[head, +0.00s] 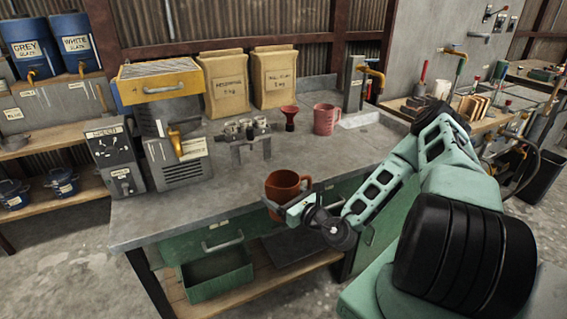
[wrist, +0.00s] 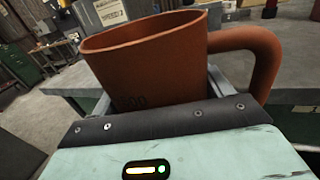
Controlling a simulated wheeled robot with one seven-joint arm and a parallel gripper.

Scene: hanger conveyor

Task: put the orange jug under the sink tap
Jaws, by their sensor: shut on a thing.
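The orange jug (head: 284,185) is a brown-orange cup with a handle on its right, upright at the worktop's front edge in the head view. My gripper (head: 290,207) is shut on it. In the wrist view the jug (wrist: 150,62) fills the space between the fingers, its open rim upward and its handle to the right. Whether its base touches the worktop is hidden. The brass sink tap (head: 372,72) juts from a grey post at the worktop's back right, with a pale sink (head: 358,119) below and in front of it. The jug is well apart from both.
On the grey worktop (head: 215,205) stand a pink jug (head: 326,120) near the sink, a dark red funnel (head: 289,117), a metal rack (head: 245,140) and two paper sacks (head: 223,84). The worktop's middle is clear.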

